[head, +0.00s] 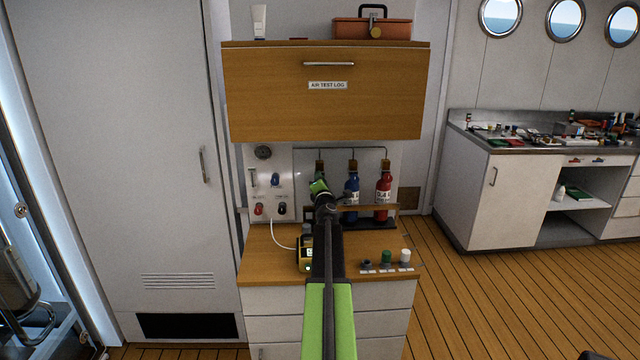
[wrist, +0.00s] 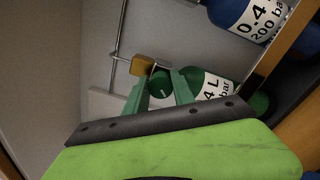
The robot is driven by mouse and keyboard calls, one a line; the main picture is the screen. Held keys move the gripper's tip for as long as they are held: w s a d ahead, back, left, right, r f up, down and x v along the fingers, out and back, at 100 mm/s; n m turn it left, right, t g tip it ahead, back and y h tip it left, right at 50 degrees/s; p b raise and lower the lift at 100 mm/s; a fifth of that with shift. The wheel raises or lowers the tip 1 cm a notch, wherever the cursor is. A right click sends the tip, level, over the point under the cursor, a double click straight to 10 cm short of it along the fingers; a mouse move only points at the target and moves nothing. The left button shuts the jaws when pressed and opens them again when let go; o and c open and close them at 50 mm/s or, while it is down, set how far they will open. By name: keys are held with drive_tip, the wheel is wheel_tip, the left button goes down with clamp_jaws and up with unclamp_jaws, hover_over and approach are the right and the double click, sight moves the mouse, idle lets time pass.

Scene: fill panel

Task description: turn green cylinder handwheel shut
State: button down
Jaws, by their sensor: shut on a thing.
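The green cylinder (wrist: 212,84) shows in the wrist view with part of a white "4 L" label, lying slanted in the tilted picture. Its brass valve (wrist: 142,65) and round dark green handwheel (wrist: 160,84) sit at its neck. My gripper (wrist: 160,78) has one finger on each side of the handwheel and is shut on it. In the head view my gripper (head: 319,187) reaches to the left end of the cylinder row. My arm hides most of the green cylinder there. The brass valve top (head: 320,166) shows just above the gripper.
A blue cylinder (head: 352,186) and a red cylinder (head: 383,196) stand to the right on the same rack. A wooden cabinet (head: 320,105) hangs above. A panel with knobs (head: 268,185) is at left. A yellow device (head: 305,252) and several small capped items (head: 386,258) stand on the counter.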

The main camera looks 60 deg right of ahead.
drive_tip(key=m, duration=0.7)
drive_tip(key=shift+w+d+m, duration=0.1)
drive_tip(key=shift+m, duration=0.3)
drive_tip(key=m, duration=0.6)
drive_tip(key=shift+m, duration=0.3)
drive_tip(key=m, duration=0.7)
drive_tip(key=shift+w+g, duration=0.1)
drive_tip(key=shift+g, duration=0.3)
drive_tip(key=m, duration=0.4)
drive_tip(key=shift+p, duration=0.4)
drive_tip(key=shift+f+m+g, duration=0.1)
drive_tip(key=shift+m+g, duration=0.2)
drive_tip(key=shift+m, duration=1)
drive_tip(key=shift+f, duration=0.1)
drive_tip(key=c, duration=1.1)
unclamp_jaws()
drive_tip(key=shift+s, duration=0.2)
drive_tip(key=shift+w, duration=0.1)
